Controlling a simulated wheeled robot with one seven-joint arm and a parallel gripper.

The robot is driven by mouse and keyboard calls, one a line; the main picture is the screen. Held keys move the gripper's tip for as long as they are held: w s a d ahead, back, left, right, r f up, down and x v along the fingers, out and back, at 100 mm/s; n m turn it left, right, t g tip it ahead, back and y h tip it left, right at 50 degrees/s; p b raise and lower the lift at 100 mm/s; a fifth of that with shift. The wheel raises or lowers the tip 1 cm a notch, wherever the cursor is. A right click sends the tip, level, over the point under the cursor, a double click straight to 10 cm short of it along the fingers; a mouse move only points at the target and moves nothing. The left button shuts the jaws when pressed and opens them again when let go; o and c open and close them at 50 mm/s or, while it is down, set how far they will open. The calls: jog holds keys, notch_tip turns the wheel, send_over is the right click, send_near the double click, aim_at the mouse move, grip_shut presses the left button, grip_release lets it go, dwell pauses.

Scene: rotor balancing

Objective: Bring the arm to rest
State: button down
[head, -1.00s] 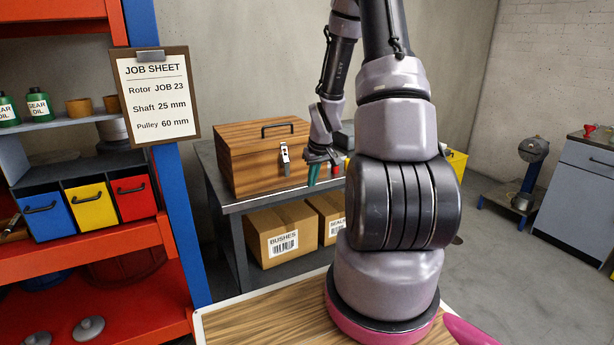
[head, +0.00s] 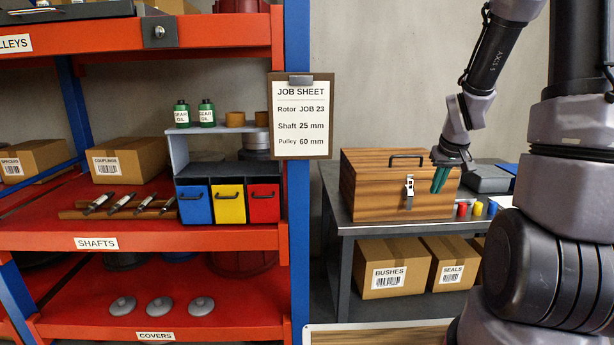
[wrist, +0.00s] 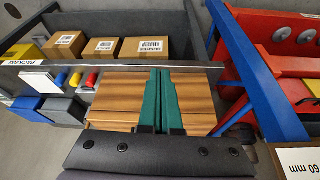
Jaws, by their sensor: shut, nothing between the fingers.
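My gripper (head: 439,183) has two green fingers, shut with nothing between them. In the head view it hangs in front of the right end of a wooden box (head: 375,190) with a black handle and a metal latch. In the wrist view my gripper (wrist: 160,75) shows its fingers side by side over the wooden box (wrist: 112,97). I cannot tell whether they touch it. My arm bends down from the upper right to the gripper.
The box stands on a grey bench (head: 345,225) with small coloured cylinders beside it. Cartons of bushes (head: 390,268) and seals (head: 452,262) sit below. A red shelf rack (head: 140,225) with a blue post stands left, a job sheet (head: 301,115) on it.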

jog(key=s+a+r+m+t+y, duration=0.1)
jog(key=s+a+r, duration=0.5)
jog(key=s+r, duration=0.4)
jog(key=s+a+r+m+t+y, duration=0.1)
jog(key=s+a+r+m+t, duration=0.1)
jog(key=s+a+r, duration=0.4)
jog(key=s+r, duration=0.4)
jog(key=r, duration=0.2)
jog(key=shift+s+r+m, duration=0.2)
jog(key=shift+r+m, duration=0.05)
jog(key=shift+m, duration=0.05)
